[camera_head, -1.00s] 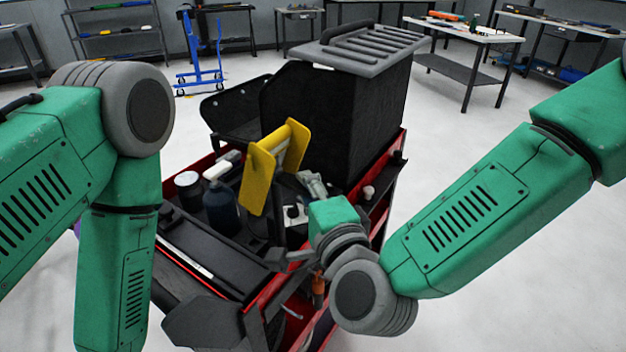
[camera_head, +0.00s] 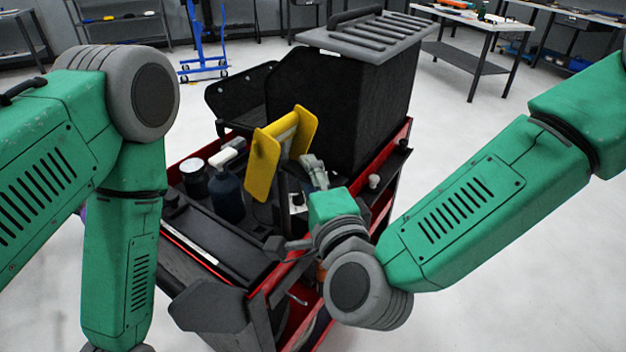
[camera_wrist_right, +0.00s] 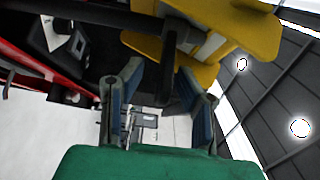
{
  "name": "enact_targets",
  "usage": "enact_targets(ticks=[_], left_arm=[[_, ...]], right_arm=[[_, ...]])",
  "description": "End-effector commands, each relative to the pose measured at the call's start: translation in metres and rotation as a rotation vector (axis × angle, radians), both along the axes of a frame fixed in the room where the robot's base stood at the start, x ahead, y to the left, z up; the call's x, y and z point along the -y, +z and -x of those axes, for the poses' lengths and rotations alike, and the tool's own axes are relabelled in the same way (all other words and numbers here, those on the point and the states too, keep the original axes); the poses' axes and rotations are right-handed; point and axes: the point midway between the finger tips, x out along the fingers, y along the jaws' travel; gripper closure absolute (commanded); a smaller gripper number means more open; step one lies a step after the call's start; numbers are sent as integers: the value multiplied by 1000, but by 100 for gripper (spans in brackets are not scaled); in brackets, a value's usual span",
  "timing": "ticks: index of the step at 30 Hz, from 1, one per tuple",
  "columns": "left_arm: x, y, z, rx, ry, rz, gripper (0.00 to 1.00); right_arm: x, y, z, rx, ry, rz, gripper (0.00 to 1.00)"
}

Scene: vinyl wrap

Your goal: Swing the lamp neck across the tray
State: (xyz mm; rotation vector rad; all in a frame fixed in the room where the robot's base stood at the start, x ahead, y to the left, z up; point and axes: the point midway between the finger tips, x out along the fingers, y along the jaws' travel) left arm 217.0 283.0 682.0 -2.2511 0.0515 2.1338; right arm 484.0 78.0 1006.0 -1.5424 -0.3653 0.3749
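The lamp has a yellow two-plate head (camera_head: 263,165), tilted above the cart's tray; the head also shows in the right wrist view (camera_wrist_right: 225,35). Its dark neck (camera_wrist_right: 169,65) runs down from the head in the wrist view. My right gripper (camera_head: 314,168) is just right of the lamp head. In the wrist view its fingers (camera_wrist_right: 162,92) are apart, with the neck in the gap between them or just beyond; I cannot tell whether they touch it. The tray has a red rim (camera_head: 180,235). My left arm hangs down at the left, its gripper out of view.
A tall black bin (camera_head: 340,105) with a slatted grey lid (camera_head: 365,35) stands at the cart's back. A dark blue bottle (camera_head: 228,198) and a black jar (camera_head: 194,180) stand left of the lamp. Open floor lies right of the cart.

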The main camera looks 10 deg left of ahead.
Motion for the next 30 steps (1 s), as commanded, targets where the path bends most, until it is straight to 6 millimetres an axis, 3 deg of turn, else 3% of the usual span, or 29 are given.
enact_targets(ticks=[5, 18, 30], left_arm=[[0, 1, 2, -2, 0, -1, 100], [0, 0, 2, -1, 0, 0, 100], [0, 0, 2, -2, 0, 0, 100]], right_arm=[[8, 0, 15, -1, 1, 0, 71], [45, -2, 91, -5, 4, 3, 71], [53, -2, 105, -4, 1, 2, 71]])
